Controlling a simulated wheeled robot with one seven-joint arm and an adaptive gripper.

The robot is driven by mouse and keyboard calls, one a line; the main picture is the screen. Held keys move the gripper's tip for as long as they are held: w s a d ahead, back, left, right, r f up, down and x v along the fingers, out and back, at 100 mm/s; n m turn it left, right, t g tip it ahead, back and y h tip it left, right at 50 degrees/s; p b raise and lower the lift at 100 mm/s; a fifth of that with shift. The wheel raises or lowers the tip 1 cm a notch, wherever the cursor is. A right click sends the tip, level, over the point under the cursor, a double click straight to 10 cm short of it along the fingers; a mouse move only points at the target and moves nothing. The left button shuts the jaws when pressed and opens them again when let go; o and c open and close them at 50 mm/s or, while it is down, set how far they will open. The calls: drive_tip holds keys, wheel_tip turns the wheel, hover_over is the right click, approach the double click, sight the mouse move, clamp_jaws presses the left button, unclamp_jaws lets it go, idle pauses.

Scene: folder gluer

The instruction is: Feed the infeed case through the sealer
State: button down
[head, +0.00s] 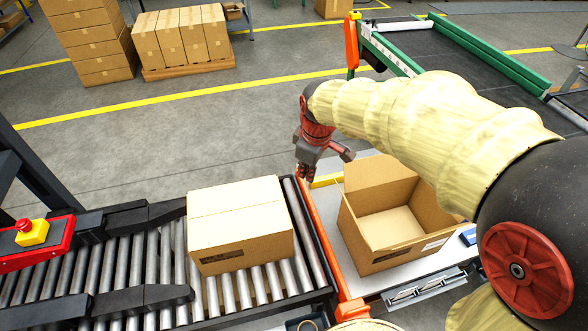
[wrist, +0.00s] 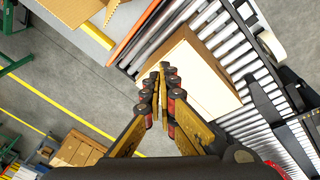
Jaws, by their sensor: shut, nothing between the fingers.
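A closed cardboard case (head: 240,222) sits upright on the roller conveyor (head: 130,262), near its right end. The case also shows in the wrist view (wrist: 200,80), beyond my fingers. My gripper (head: 303,176) is shut and empty. In the head view it hangs above and just right of the case's far right corner, by the orange rail (head: 312,232). In the wrist view the fingertips (wrist: 164,68) are together and overlap the case's edge in the picture; I cannot tell whether they touch it. The sealer itself shows only as dark side guides and frame at the left.
An open empty carton (head: 385,222) stands on a white table (head: 340,185) right of the conveyor. A red box with an emergency stop button (head: 30,232) is at the left. Stacked cartons (head: 182,38) stand at the back. A green-railed belt (head: 450,55) is at the back right.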

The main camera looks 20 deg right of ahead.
drive_tip(key=w+f+n+g+p, duration=0.2)
drive_tip(key=w+f+n+p, duration=0.6)
drive_tip(key=w+f, duration=0.5)
wheel_tip(320, 180, down, 4)
drive_tip(key=shift+r+n+g, duration=0.1)
drive_tip(key=shift+n+g, duration=0.3)
drive_tip(key=shift+n, duration=0.1)
